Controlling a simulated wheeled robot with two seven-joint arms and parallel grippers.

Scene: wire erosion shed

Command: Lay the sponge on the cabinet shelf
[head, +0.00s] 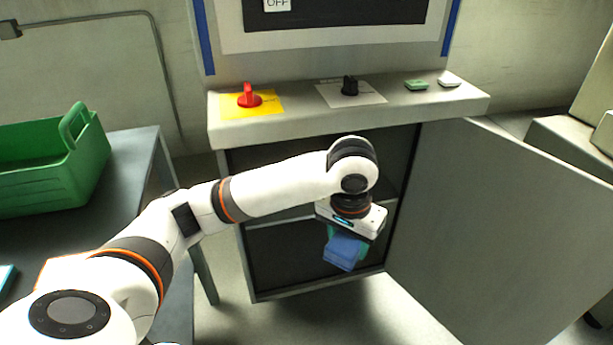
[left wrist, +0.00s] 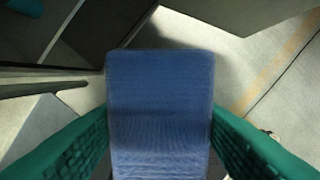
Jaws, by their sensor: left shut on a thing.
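The blue sponge (head: 343,251) hangs below my left gripper (head: 346,238) in the head view, in front of the open cabinet (head: 312,293). In the left wrist view the sponge (left wrist: 160,110) fills the middle, with the green fingers of my left gripper (left wrist: 160,140) on either side of it, shut on it. The cabinet shelf (head: 283,217) shows as a pale edge across the dark inside, partly hidden behind my left arm. The sponge is lower than this edge in the picture and appears to be in front of the opening. My right gripper is not in view.
The cabinet door (head: 500,230) stands wide open to the right. The cabinet's top ledge (head: 300,122) carries a red knob (head: 248,96), a black knob (head: 349,86) and two buttons. A green crate (head: 40,170) stands on a table (head: 130,185) at the left.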

